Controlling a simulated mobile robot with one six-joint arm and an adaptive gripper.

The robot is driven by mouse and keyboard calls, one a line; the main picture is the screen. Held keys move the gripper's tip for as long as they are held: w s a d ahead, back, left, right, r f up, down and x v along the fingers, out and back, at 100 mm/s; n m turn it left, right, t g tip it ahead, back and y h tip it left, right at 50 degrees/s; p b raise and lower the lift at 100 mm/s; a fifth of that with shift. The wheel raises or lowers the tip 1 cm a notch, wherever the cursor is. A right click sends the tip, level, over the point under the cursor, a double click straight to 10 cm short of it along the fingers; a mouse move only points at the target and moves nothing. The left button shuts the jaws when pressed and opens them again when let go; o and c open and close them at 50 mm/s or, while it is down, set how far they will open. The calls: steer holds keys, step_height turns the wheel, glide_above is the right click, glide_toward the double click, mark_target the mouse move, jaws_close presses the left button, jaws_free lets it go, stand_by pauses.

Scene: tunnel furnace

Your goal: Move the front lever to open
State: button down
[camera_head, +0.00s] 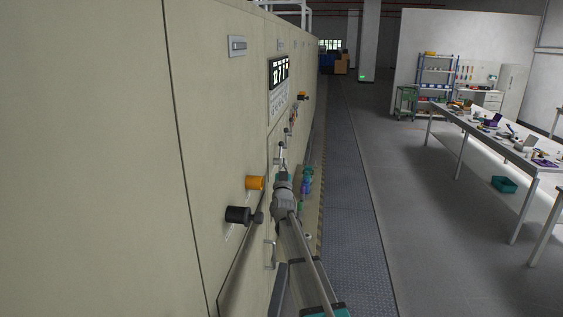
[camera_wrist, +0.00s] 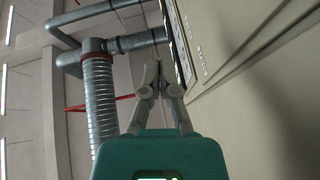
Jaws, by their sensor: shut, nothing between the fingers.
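A black knob-ended handle (camera_head: 237,214) sticks out from the cream furnace wall (camera_head: 130,150) in the head view, with an orange knob (camera_head: 255,182) just above it. These look like the nearest lever parts; the pictures do not show clearly whether the lever is open or closed. My gripper (camera_wrist: 151,68) is shut and empty in the wrist view, its grey fingertips together beside the furnace panel. In the head view my gripper (camera_head: 282,152) is small and partly lost against the wall, beyond the black handle and apart from it. No lever shows in the wrist view.
A dark display panel (camera_head: 278,72) and a further orange knob (camera_head: 302,94) sit along the furnace wall. Silver ducts (camera_wrist: 98,95) show in the wrist view. A long workbench (camera_head: 490,135) with clutter stands at the right. The aisle floor between is clear.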

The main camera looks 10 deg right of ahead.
steer(key=shift+s+a+f+n+t+b, duration=0.15)
steer(key=shift+f+t+b, duration=0.35)
steer(key=shift+f+b, duration=0.8)
steer(key=shift+a+f+n+t+b, duration=0.2)
steer(key=shift+f+t+b, duration=0.3)
steer(key=shift+f+b, duration=0.8)
steer(key=shift+d+r, duration=0.1)
steer(key=shift+r, duration=0.3)
steer(key=w+d+r+p, duration=0.2)
steer(key=w+r+p, duration=0.3)
steer(key=w, duration=0.6)
steer(key=shift+w+d+r+p, duration=0.2)
steer(key=shift+r+p, duration=0.15)
steer(key=shift+r, duration=0.05)
steer(key=shift+w, duration=0.1)
